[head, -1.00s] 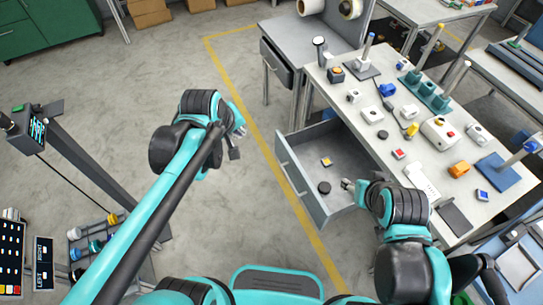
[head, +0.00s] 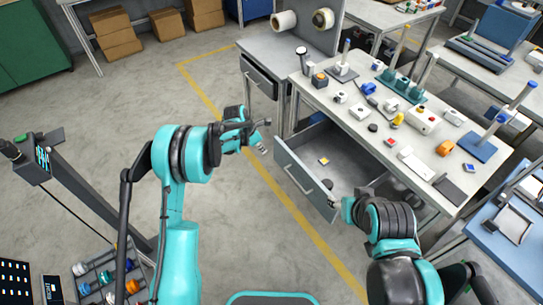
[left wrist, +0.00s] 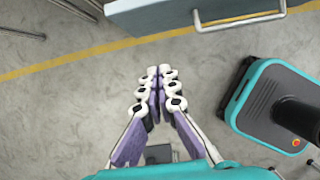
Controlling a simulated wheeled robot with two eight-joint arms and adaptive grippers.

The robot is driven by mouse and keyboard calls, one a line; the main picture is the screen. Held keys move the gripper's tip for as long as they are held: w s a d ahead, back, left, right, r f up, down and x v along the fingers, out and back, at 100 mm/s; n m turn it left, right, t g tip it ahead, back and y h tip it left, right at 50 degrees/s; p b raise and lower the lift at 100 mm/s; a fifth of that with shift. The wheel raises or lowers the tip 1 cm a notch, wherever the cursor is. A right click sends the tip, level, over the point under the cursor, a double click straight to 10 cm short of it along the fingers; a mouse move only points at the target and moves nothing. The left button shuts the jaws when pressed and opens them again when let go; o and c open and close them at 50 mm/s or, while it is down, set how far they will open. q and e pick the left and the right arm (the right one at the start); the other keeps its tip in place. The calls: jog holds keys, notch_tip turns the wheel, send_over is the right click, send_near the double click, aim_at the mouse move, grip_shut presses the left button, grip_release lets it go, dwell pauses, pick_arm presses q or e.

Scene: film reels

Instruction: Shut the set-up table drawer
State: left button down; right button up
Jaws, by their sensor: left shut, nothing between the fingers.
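The set-up table (head: 425,148) stands at right with its drawer (head: 306,178) pulled out toward me. The drawer front has a bar handle (head: 299,181). A dark disc and a small yellow-topped piece (head: 324,161) lie inside. My left gripper (head: 262,147) is left of the drawer's far front corner, apart from it. In the left wrist view, its fingers (left wrist: 160,72) are shut and empty, below the drawer front (left wrist: 165,18) and handle (left wrist: 240,22). My right gripper (head: 347,207) is at the drawer's near front corner; its fingers are too hidden to tell their state or any contact.
Several small parts and peg stands (head: 415,92) cover the table top. A grey bench (head: 262,50) with its own drawer stands behind. A blue table (head: 500,240) is at right. The floor left of the yellow line is clear around the left gripper.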

pick_arm(q)
jog(key=b, duration=0.3)
send_near(277, 154)
jog(key=s+f, duration=0.4)
jog(key=w+d, duration=0.1)
jog(key=w+d+b, duration=0.1)
jog(key=d, duration=0.1)
jog(key=shift+w+f, duration=0.2)
jog(key=shift+f, duration=0.05)
pick_arm(e)
notch_tip(277, 154, down, 4)
jog(key=shift+f, duration=0.1)
jog(key=shift+d, duration=0.1)
